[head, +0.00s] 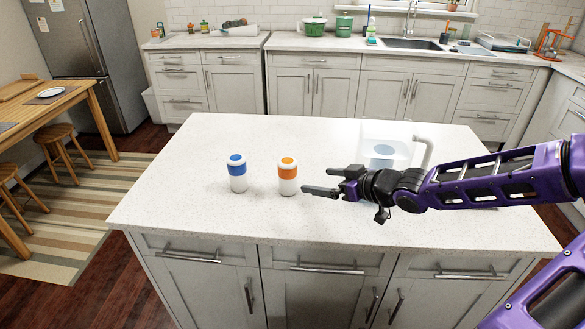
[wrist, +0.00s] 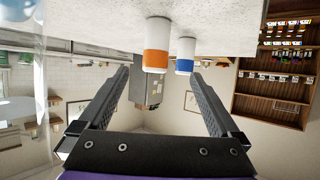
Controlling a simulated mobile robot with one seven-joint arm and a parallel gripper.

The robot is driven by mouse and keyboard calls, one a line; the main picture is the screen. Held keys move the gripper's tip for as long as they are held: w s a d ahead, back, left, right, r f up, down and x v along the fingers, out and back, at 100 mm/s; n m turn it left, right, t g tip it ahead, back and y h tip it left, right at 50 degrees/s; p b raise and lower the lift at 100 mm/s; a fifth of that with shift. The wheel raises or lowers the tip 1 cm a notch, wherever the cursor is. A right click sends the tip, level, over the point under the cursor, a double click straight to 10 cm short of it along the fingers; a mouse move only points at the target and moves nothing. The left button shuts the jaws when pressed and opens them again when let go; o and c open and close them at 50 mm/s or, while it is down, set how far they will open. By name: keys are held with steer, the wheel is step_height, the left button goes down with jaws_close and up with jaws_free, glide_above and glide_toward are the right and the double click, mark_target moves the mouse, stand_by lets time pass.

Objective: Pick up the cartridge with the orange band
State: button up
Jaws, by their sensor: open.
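The white cartridge with the orange band (head: 288,177) stands upright on the island counter, left of my gripper (head: 318,181) in the head view. A similar cartridge with a blue band (head: 237,173) stands upright to its left. My gripper is open and empty, its fingers pointing left toward the orange-banded cartridge with a small gap. In the wrist view, which is upside down, the orange-banded cartridge (wrist: 157,45) is nearer and the blue-banded one (wrist: 186,55) is behind it. Both show beyond and between the open fingers (wrist: 160,75).
A clear container (head: 368,133) and a grey curved pipe (head: 424,150) stand on the island behind my arm. The counter (head: 180,210) is bare in front and left of the cartridges. A sink counter (head: 340,45) runs along the back; stools and a table are at left.

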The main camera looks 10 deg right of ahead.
mark_target(293, 174)
steer(key=b+x, duration=0.1)
steer(key=x, duration=0.2)
steer(key=b+x, duration=0.1)
steer(key=x, duration=0.3)
steer(key=b+x, duration=0.1)
steer(key=x, duration=0.2)
steer(key=shift+w+r+b, duration=0.3)
steer(key=shift+w, duration=0.1)
steer(key=shift+b+x, duration=0.95)
steer(key=shift+x, duration=2.2)
steer(key=shift+w+d, duration=0.15)
steer(key=shift+d, duration=0.05)
steer(key=c, duration=1.5)
steer(key=shift+r, duration=0.15)
